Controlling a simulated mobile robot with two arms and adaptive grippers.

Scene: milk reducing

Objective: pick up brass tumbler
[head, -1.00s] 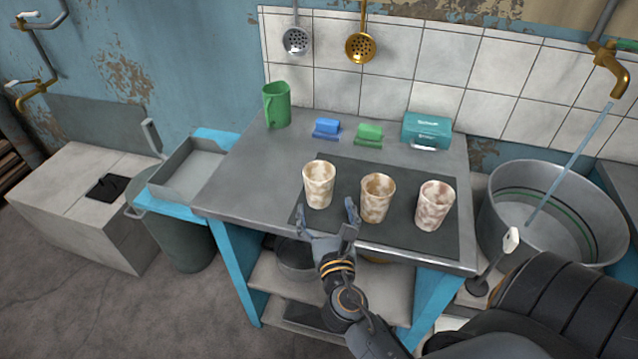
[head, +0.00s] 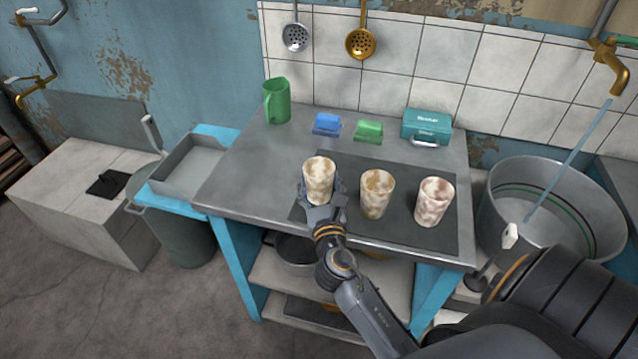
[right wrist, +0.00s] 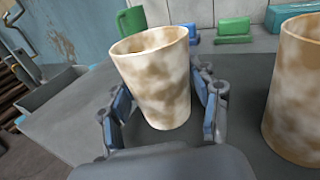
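Three mottled tumblers stand upright in a row on the dark mat (head: 400,233). The left tumbler (head: 319,175) is cream with yellow-brown patches; the wrist view also shows it (right wrist: 155,80). The middle tumbler (head: 376,195) has a browner inside and shows partly at the wrist view's right edge (right wrist: 295,95). The right tumbler (head: 435,202) has reddish-brown patches. None looks plainly like brass. My right gripper (head: 323,190) has its fingers on either side of the left tumbler, with narrow gaps in the wrist view (right wrist: 163,108). My left gripper is out of view.
A green mug (head: 277,101), a blue block (head: 327,122), a green block (head: 369,129) and a teal box (head: 427,125) stand along the table's back. A large metal tub (head: 550,220) is at right. The grey table (head: 235,185) is clear at left.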

